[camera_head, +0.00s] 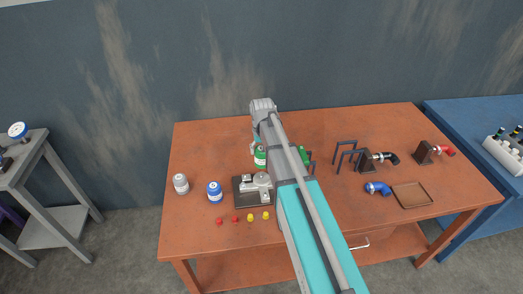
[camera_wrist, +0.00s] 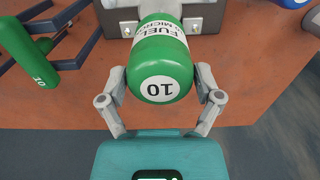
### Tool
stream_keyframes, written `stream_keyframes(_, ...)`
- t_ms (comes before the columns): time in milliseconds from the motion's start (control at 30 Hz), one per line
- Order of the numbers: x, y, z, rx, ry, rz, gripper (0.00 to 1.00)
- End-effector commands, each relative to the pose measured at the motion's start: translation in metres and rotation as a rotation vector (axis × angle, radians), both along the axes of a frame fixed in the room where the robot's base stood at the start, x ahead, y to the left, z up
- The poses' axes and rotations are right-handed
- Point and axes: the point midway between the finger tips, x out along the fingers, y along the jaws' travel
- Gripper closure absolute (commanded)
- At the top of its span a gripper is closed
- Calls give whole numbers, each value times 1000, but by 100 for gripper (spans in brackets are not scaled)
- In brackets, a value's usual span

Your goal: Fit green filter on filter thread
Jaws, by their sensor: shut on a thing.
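The green filter (camera_wrist: 165,75) has a white label reading FUEL and a round white mark with 10 on its end. In the wrist view my gripper (camera_wrist: 162,84) is shut on it, one finger on each side. In the head view the green filter (camera_head: 260,157) shows beside my arm, just behind a grey metal fixture on a dark base (camera_head: 242,194). A grey part with bolts (camera_wrist: 195,20) lies beyond the filter's far end in the wrist view. The filter thread is hidden, and I cannot tell whether the filter touches the fixture.
A white filter (camera_head: 181,184) and a blue filter (camera_head: 215,192) stand left of the fixture. Small red (camera_head: 219,221) and yellow (camera_head: 250,217) caps lie in front.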

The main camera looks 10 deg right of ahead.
Motion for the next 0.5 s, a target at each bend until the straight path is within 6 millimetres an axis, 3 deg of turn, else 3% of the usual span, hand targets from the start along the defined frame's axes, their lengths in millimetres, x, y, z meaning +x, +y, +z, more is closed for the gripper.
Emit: stream_keyframes(500,0,0,-24,0,0,0,78)
